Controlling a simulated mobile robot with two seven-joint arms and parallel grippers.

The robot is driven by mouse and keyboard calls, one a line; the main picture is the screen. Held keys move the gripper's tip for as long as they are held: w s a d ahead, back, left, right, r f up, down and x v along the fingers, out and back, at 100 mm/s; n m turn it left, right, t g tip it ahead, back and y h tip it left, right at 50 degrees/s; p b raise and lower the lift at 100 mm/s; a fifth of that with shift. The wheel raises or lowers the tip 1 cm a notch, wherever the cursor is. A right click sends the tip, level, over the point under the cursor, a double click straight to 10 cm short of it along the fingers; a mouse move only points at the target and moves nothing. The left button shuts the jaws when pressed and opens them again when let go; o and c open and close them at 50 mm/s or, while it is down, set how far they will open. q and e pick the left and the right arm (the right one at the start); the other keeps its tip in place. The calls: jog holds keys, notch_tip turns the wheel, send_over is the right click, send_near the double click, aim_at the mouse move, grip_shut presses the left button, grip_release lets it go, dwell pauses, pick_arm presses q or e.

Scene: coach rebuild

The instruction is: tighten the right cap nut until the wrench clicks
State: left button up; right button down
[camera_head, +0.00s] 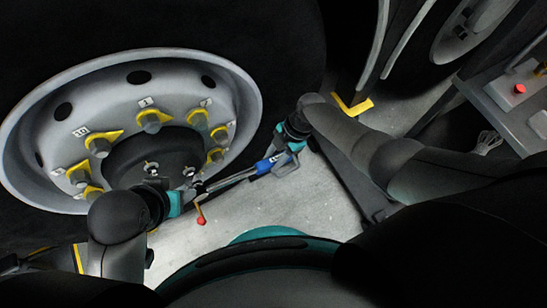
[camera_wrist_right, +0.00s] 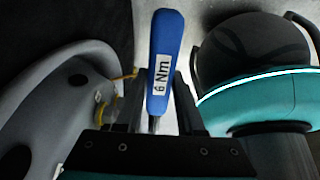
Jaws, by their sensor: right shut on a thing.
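My right gripper (camera_head: 281,158) is shut on the blue handle of the torque wrench (camera_head: 264,165). In the right wrist view the handle (camera_wrist_right: 165,60), with a "6 Nm" label, stands between my right gripper's fingers (camera_wrist_right: 157,95). The wrench's metal shaft slopes down-left in the head view toward the wheel hub. The right cap nut (camera_head: 189,172) appears as a small bright part at the hub's right. The wrench head is close below it; I cannot tell whether it sits on the nut. My left gripper (camera_head: 181,199) is beside the wrench head, its fingers mostly hidden.
Another small cap nut (camera_head: 151,168) is on the hub to the left. The wheel rim (camera_head: 243,92) carries several lug nuts with yellow pointers. A lever with a red ball (camera_head: 201,220) hangs below the wrench head. A cart with a red button (camera_head: 519,89) stands at right.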

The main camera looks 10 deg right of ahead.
jog(key=shift+a+f+y+b, duration=0.2)
jog(key=shift+f+b, duration=0.25)
jog(key=shift+b, duration=0.4)
jog(key=shift+a+f+y+b, duration=0.2)
jog(key=shift+f+b, duration=0.25)
jog(key=shift+b, duration=0.4)
jog(key=shift+s+a+f+g+y+b, duration=0.15)
jog(key=shift+a+f+y+b, duration=0.1)
jog(key=shift+f+b, duration=0.25)
jog(key=shift+s+a+f+g+y+b, duration=0.15)
jog(key=shift+f+y+b, duration=0.1)
jog(key=shift+f+b, duration=0.2)
jog(key=shift+w+r, duration=0.1)
jog(key=shift+d+r+h+p, duration=0.3)
jog(key=shift+r+p, duration=0.4)
jog(key=shift+p, duration=0.35)
jog(key=shift+w+d+r+p, duration=0.1)
jog(key=shift+r+p, duration=0.2)
jog(key=shift+p, duration=0.2)
jog(key=shift+f, duration=0.1)
